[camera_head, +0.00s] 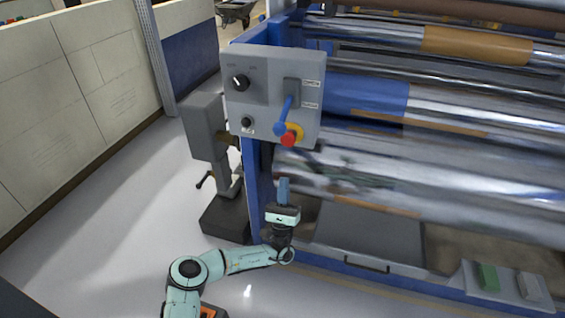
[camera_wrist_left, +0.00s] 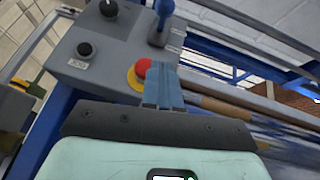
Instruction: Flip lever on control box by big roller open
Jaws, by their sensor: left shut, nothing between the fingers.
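The grey control box (camera_head: 262,92) stands on a blue post beside the big roller (camera_head: 450,150). Its blue lever (camera_head: 285,112) points down in the head view, its knob just above the red button (camera_head: 289,140) on its yellow ring. In the left wrist view the lever (camera_wrist_left: 163,18) is near the top edge, past the red button (camera_wrist_left: 143,67). My left gripper (camera_head: 284,184) is shut and empty, below the control box and apart from the lever. Its blue fingers also show in the left wrist view (camera_wrist_left: 163,80). My right gripper is in neither view.
Two black knobs (camera_head: 240,83) (camera_head: 247,122) sit on the box's left side. A grey unit with a handle (camera_head: 207,128) stands left of the post. Shiny rollers fill the right side. A panel with green and grey buttons (camera_head: 505,283) is low at right. The floor at left is clear.

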